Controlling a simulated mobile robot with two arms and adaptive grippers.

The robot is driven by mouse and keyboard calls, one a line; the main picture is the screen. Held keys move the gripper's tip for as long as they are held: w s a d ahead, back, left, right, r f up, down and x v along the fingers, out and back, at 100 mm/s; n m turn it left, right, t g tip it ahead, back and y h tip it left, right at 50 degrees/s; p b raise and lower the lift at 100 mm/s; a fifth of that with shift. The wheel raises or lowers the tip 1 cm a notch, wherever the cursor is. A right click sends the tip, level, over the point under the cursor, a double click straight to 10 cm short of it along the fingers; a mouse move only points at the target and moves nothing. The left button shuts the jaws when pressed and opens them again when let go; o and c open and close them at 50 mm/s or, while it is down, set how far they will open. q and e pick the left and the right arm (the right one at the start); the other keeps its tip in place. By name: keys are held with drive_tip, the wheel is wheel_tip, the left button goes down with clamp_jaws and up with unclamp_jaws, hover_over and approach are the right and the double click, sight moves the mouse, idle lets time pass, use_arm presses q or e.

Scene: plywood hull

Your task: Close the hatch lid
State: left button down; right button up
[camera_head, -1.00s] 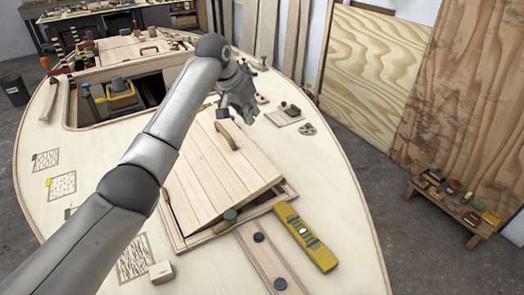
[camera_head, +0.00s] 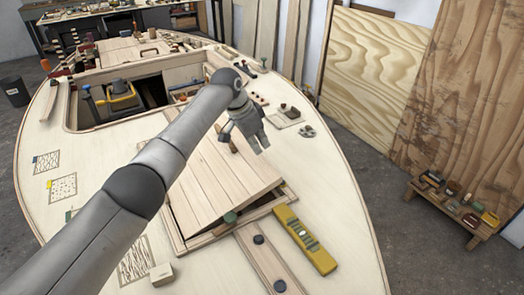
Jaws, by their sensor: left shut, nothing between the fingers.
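The hatch lid (camera_head: 222,178) is a pale planked wooden panel on the boat deck. It is tilted, with its near edge raised above the hatch frame (camera_head: 238,229) and a dark gap showing under that edge. A green-topped knob (camera_head: 230,218) stands at the near edge, by the gap. My left gripper (camera_head: 262,148) is shut and empty over the far right part of the lid. It hides much of the lid's wooden handle (camera_head: 233,148); I cannot tell whether it touches the lid. My right gripper is not in view.
A yellow level (camera_head: 305,240) lies right of the hatch, beside a plank strip (camera_head: 268,262) with dark knobs. A small wooden block (camera_head: 161,274) lies at the near left. The open cockpit (camera_head: 120,98) is beyond.

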sight(263, 159)
use_arm(q)
drive_tip(key=shift+a+x, duration=0.1)
drive_tip(key=shift+x, duration=0.8)
drive_tip(key=shift+a+x, duration=0.15)
drive_tip(key=shift+x, duration=0.75)
drive_tip(key=shift+s+f, duration=0.15)
drive_tip(key=b+x, duration=0.1)
drive_tip(key=x, duration=0.1)
drive_tip(key=b+x, duration=0.4)
drive_tip(key=shift+s+a+f, duration=0.15)
drive_tip(key=shift+s+a, duration=0.05)
drive_tip(key=shift+a, duration=0.1)
